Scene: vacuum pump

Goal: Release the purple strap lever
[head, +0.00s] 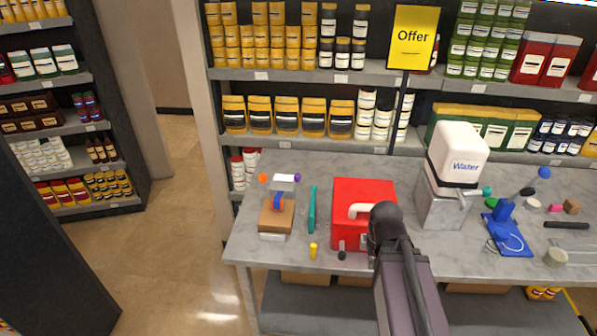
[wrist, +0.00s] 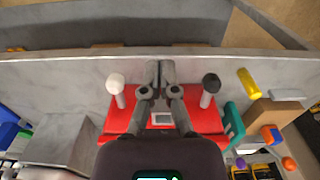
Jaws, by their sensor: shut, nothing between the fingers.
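The purple lever knob (head: 297,177) is small and sits at the right end of a white top piece (head: 285,182). An orange knob (head: 262,178) is at the other end. Below is a brown box (head: 275,216) with a blue and orange strap piece (head: 278,202). In the wrist view the purple knob (wrist: 240,163) shows near the bottom, right of centre, and the orange knob (wrist: 288,163) is at lower right. My gripper (wrist: 160,74) is shut and empty, over the front of the red box, well away from the purple knob. Its fingers are hidden in the head view.
The red box (head: 350,192) has a white pipe, and white (wrist: 115,80) and black (wrist: 211,83) knobs. A water tank (head: 458,155) is to the right. The front-left counter is clear.

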